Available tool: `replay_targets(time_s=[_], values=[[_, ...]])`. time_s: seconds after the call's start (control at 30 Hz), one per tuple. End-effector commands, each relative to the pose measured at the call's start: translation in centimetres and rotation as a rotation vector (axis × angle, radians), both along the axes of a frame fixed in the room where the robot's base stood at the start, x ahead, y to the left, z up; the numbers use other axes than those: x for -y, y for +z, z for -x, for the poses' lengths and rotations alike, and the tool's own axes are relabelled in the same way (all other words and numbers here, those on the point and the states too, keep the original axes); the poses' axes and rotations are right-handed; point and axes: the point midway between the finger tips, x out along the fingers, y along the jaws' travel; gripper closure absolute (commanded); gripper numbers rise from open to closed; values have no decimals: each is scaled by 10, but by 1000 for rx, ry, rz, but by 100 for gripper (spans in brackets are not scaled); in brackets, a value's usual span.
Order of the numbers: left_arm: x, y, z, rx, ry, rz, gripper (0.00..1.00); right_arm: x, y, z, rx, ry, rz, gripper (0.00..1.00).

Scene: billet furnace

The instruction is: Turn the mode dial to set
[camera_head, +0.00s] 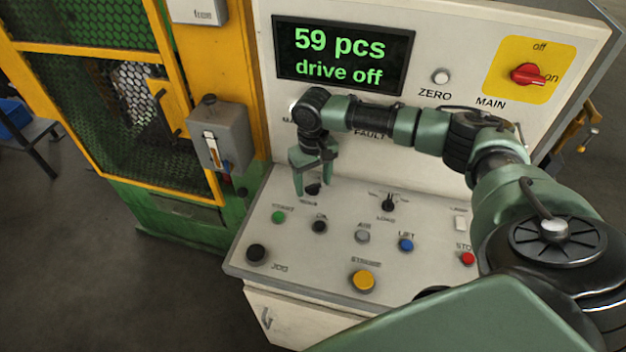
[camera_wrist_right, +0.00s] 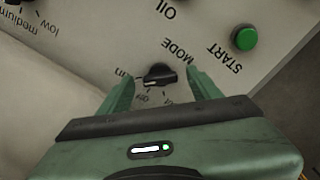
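The mode dial (camera_head: 313,189) is a small black knob on the sloped desk panel, marked MODE. My right gripper (camera_head: 311,178) is open, reaching down over the dial, one finger on each side. A gap shows between each finger and the knob. My left gripper is not in view.
The start button (camera_head: 278,216) and the oil knob (camera_head: 320,226) sit close by. The display (camera_head: 343,55) reads "59 pcs drive off". The red main switch (camera_head: 527,75) is at the upper right.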

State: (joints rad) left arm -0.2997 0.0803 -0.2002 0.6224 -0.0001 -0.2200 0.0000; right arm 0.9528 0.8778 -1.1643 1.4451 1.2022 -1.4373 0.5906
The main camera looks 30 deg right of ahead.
Motion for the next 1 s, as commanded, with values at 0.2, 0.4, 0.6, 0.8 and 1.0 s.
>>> replay_targets(time_s=[0.2,0.4,0.6,0.8,1.0], values=[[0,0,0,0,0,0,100,0,0,0,0,0,0,95],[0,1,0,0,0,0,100,0,1,0,0,8,0,99],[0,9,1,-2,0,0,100,-1,2,0,-1,68,0,99],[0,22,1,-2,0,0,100,0,3,0,-1,198,-1,99],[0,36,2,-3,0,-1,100,-1,3,0,-2,382,-2,99]])
